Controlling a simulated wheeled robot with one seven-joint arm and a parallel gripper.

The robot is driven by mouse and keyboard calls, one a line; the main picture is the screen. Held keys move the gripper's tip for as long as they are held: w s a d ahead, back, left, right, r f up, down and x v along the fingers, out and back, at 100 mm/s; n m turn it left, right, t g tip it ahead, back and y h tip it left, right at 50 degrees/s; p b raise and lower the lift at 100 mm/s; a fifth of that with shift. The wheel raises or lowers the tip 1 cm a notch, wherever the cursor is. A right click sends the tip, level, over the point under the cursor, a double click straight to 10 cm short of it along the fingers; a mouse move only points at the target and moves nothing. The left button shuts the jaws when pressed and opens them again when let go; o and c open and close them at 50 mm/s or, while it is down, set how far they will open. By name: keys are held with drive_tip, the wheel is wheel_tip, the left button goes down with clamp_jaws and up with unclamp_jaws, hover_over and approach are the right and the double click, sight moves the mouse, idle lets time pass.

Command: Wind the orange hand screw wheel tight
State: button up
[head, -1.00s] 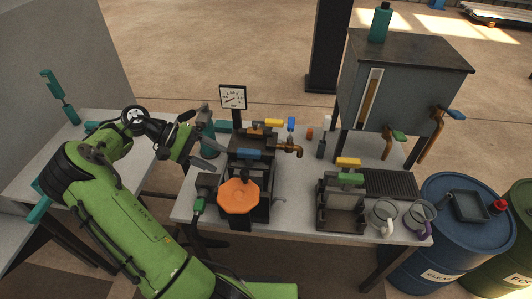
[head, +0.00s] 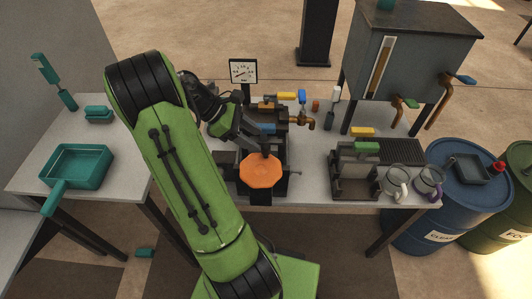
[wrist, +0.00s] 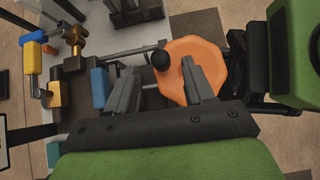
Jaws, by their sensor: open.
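The orange hand screw wheel (head: 261,171) is a flat, many-sided disc at the front of the dark press (head: 275,145) on the grey table. It also shows in the wrist view (wrist: 205,58), with a round black knob (wrist: 161,60) at its rim. My gripper (wrist: 158,66) is open, and one finger overlaps the wheel in the picture. The knob appears between the two fingertips; I cannot tell how far below them it is. In the head view my gripper (head: 262,146) is over the wheel's far edge, partly hidden by its own wrist.
Yellow and blue valve handles (head: 286,96) and a brass tap stand behind the wheel. A dial gauge (head: 243,71) rises behind the press. A teal pan (head: 78,166) lies on the left table.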

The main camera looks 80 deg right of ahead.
sight(265, 146)
drive_tip(key=b+x, duration=0.1)
drive_tip(key=x, duration=0.4)
drive_tip(key=shift+s+f+b, duration=0.2)
drive_tip(key=shift+b, duration=0.2)
clamp_jaws()
